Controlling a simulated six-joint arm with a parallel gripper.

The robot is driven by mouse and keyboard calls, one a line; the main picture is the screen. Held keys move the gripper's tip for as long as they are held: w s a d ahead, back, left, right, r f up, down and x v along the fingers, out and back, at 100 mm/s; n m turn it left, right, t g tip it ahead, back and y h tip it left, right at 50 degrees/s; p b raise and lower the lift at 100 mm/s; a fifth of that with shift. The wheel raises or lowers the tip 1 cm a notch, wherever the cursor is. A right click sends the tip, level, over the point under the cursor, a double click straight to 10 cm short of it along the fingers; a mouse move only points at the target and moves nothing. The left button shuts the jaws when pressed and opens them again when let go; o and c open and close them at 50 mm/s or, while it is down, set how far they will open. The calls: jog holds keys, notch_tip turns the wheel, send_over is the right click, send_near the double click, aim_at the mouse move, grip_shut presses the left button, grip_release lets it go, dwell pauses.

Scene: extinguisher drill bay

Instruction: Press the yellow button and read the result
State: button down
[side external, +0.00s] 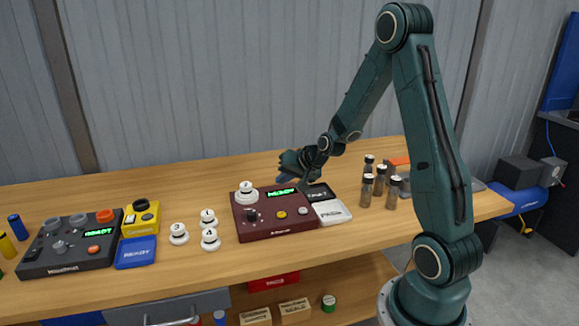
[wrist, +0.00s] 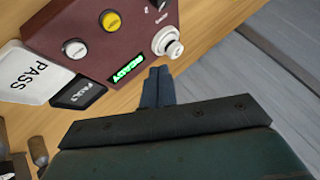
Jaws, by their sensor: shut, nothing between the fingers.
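A maroon console (side external: 272,229) stands on the wooden bench and carries a yellow button (side external: 281,214). Its green display (side external: 281,192) reads READY. In the wrist view the yellow button (wrist: 111,20) is unobstructed, beside a grey button (wrist: 75,48), and the display (wrist: 127,69) reads READY. My gripper (side external: 284,178) is shut and empty behind the console's back edge, apart from the yellow button. In the wrist view its fingers (wrist: 158,75) point at the edge beside the display. A white PASS tile (side external: 333,212) and a black FAULT tile (side external: 320,192) lie right of the console.
A white round piece (side external: 246,190) sits on the console's back left corner, close to my fingers. Several white numbered pieces (side external: 209,238), a blue READY tile (side external: 136,252) and a black console (side external: 70,244) are to the left. Brown bottles (side external: 379,182) stand to the right.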

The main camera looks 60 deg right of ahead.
aim_at(284, 215)
jog(key=shift+f, duration=0.1)
jog(key=shift+f, duration=4.3)
jog(key=shift+f, duration=0.9)
jog(key=shift+r, duration=0.2)
dwell(0.3)
jog(key=shift+r, duration=0.65)
jog(key=shift+r, duration=0.15)
jog(key=shift+r, duration=2.4)
